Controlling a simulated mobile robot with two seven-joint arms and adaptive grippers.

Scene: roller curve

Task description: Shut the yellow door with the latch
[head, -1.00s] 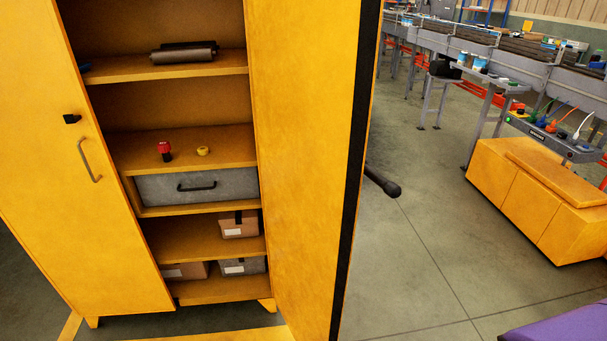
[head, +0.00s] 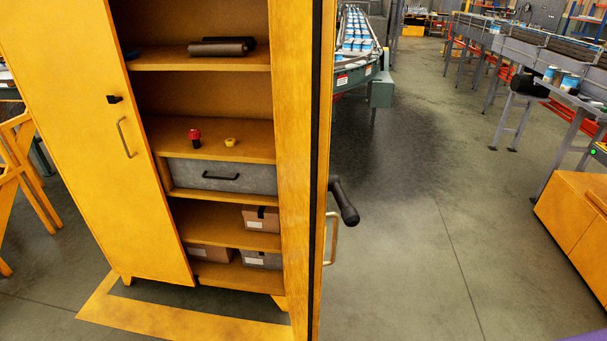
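The yellow cabinet has a right door (head: 297,180) standing open, seen almost edge-on and reaching toward me. A black latch lever (head: 344,200) sticks out from its outer face, above a pale metal pull handle (head: 331,238). The left door (head: 90,140) covers the cabinet's left side and looks shut. It carries a small black catch (head: 114,99) near its inner edge and a metal handle (head: 125,138). Most of the right door's outer face is hidden. Neither gripper shows.
Cabinet shelves hold a dark roller (head: 220,47), a red knob (head: 195,136), a yellow knob (head: 230,142), a grey drawer (head: 222,176) and several boxes. Yellow floor marking (head: 180,318) runs before the cabinet. Grey floor right of the door is free up to an orange box (head: 575,220).

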